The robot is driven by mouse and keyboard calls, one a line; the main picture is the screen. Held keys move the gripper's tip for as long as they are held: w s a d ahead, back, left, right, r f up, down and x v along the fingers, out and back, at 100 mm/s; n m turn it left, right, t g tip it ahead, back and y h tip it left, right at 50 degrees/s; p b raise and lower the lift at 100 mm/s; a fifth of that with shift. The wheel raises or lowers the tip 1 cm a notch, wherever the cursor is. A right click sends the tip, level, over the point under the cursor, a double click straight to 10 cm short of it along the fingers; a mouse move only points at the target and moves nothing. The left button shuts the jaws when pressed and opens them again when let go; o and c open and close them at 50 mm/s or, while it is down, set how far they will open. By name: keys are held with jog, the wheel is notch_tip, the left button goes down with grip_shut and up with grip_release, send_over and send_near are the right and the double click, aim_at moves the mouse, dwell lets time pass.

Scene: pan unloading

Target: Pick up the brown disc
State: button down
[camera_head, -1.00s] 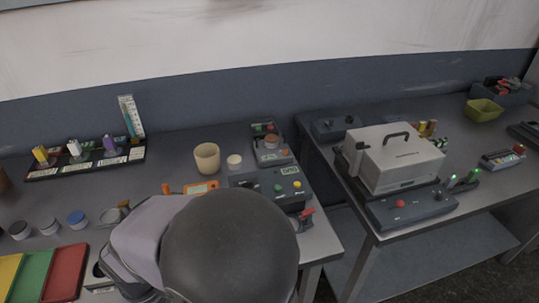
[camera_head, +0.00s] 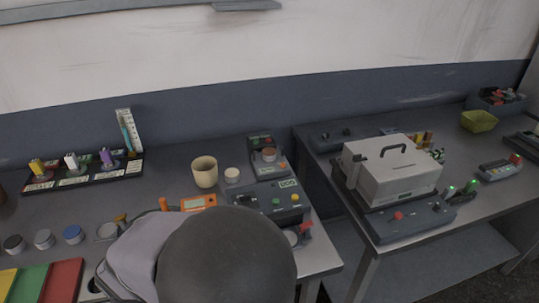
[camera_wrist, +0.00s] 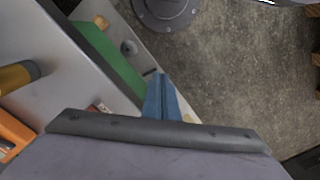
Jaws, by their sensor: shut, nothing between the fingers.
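The brown disc (camera_head: 269,154) is small and round. It rests on top of a small dark device with an orange front at the back right of the left table, in the head view. I cannot make it out in the wrist view. My gripper (camera_wrist: 161,98) shows blue fingers, shut and empty, in the wrist view, over the table's edge with the floor beyond. In the head view my arm hides the gripper, and the disc lies behind and to the right of the arm.
A cream cup (camera_head: 205,172) and a pale disc (camera_head: 232,174) stand left of the device. A dark control box (camera_head: 268,201) with buttons is in front of it. A rack (camera_head: 84,172) and several small jars are at left. A grey lidded machine (camera_head: 392,168) occupies the right table.

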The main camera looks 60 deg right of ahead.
jog(key=c, duration=1)
grip_release()
